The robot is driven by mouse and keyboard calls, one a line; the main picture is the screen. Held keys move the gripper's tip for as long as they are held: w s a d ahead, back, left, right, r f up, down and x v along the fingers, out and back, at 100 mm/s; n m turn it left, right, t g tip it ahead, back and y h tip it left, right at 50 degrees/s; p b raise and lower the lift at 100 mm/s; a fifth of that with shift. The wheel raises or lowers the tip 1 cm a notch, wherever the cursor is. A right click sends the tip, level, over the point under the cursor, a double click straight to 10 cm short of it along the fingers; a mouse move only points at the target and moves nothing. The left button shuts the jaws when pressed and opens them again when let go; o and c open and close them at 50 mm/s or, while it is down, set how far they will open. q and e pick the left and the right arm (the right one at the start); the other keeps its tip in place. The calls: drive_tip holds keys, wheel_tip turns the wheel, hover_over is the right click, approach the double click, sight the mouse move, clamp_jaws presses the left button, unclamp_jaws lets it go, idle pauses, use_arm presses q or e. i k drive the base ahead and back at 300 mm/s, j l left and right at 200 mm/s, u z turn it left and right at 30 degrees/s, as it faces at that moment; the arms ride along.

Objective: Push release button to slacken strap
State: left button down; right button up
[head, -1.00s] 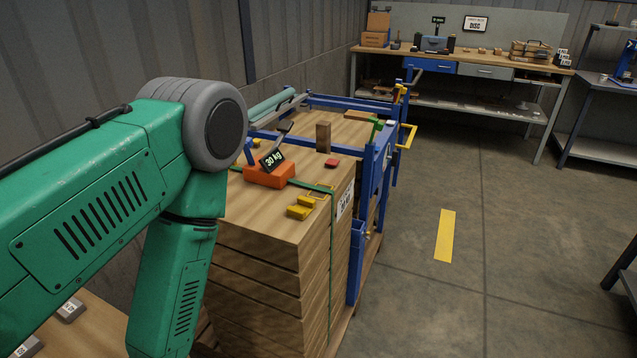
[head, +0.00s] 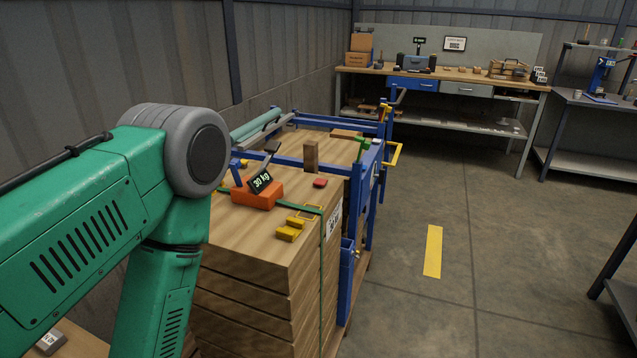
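An orange strap tool (head: 258,197) sits on top of the wooden stack (head: 250,237). Its tilted dark display (head: 261,182) reads 30 kg. A dark lever rises behind the display. A green strap (head: 323,260) runs across the top of the stack and down its front face. I cannot tell whether it is taut or slack. A small red piece (head: 320,183) lies on the wood to the right of the tool; I cannot tell whether it is a button. My green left arm fills the left side, with its gripper out of frame. My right gripper is not in view either.
Yellow pieces (head: 290,231) lie at the stack's front. A wooden block (head: 311,156) stands behind the tool. A blue frame (head: 350,255) borders the stack on the right. A workbench (head: 470,78) stands at the back. The floor right of the stack is open, with a yellow stripe (head: 433,251).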

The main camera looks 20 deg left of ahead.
sight(320, 182)
drive_tip(key=i+l+u, duration=0.3)
drive_tip(key=i+l, duration=0.4)
drive_tip(key=i+l+u, duration=0.3)
drive_tip(key=i+l, duration=0.45)
drive_tip(key=l, duration=0.1)
